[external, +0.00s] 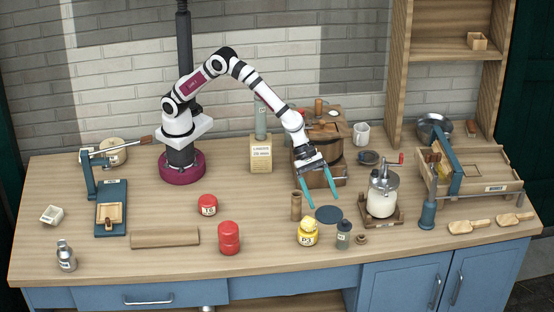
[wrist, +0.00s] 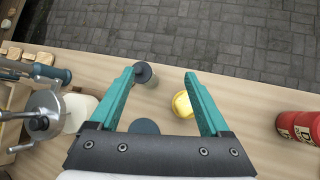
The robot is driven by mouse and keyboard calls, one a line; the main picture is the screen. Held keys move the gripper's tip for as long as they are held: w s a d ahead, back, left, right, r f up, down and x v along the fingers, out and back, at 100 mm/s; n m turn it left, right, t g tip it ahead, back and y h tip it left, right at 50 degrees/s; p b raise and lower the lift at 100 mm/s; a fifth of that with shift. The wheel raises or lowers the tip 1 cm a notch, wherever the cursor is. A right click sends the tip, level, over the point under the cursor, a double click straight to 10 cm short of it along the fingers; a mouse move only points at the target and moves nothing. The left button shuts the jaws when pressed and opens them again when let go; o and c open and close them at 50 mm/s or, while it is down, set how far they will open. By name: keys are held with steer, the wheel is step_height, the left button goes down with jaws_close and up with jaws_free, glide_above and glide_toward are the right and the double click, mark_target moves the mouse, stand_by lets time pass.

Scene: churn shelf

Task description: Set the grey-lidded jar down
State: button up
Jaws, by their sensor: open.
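The grey-lidded jar (external: 343,237) stands upright on the wooden worktop near its front edge. It is just in front of and to the right of a dark round disc (external: 328,214), apart from it. My gripper (external: 321,203) is open and empty, with teal fingers pointing down above the disc's area. In the wrist view the jar (wrist: 144,75) shows beside the tip of the left finger, partly covered by it, and the disc (wrist: 144,127) lies nearer the gripper's palm. The jar is not between the fingers.
A yellow jar (external: 307,236) stands left of the grey-lidded jar; a small brown piece (external: 361,240) lies at its right. A brown cylinder (external: 296,206) is close to the left finger. A glass churn (external: 382,196) stands at right.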

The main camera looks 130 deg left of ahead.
steer(key=s+d+r+m+g, duration=0.1)
steer(key=s+r+m+g, duration=0.1)
steer(key=s+m, duration=0.9)
steer(key=s+d+r+m+g, duration=0.1)
steer(key=s+r+m+g, duration=0.2)
steer(key=s+m, duration=0.8)
steer(key=s+r, duration=0.2)
steer(key=s, duration=0.6)
steer(key=shift+d+g+y, duration=0.2)
steer(key=shift+g+y, duration=0.1)
steer(key=shift+y, duration=0.1)
steer(key=shift+o, duration=0.5)
steer(key=s+a+f+m+g+y, duration=0.1)
steer(key=s+a+m, duration=0.2)
steer(key=s+m, duration=0.2)
steer(key=s+a+f+m+g+y, duration=0.1)
steer(key=s+a+m+y, duration=0.1)
steer(key=s+m, duration=0.4)
steer(key=s+a, duration=0.1)
steer(key=s, duration=0.4)
steer(key=shift+y, duration=0.3)
steer(key=shift+w+r, duration=0.1)
steer(key=shift+w, duration=0.05)
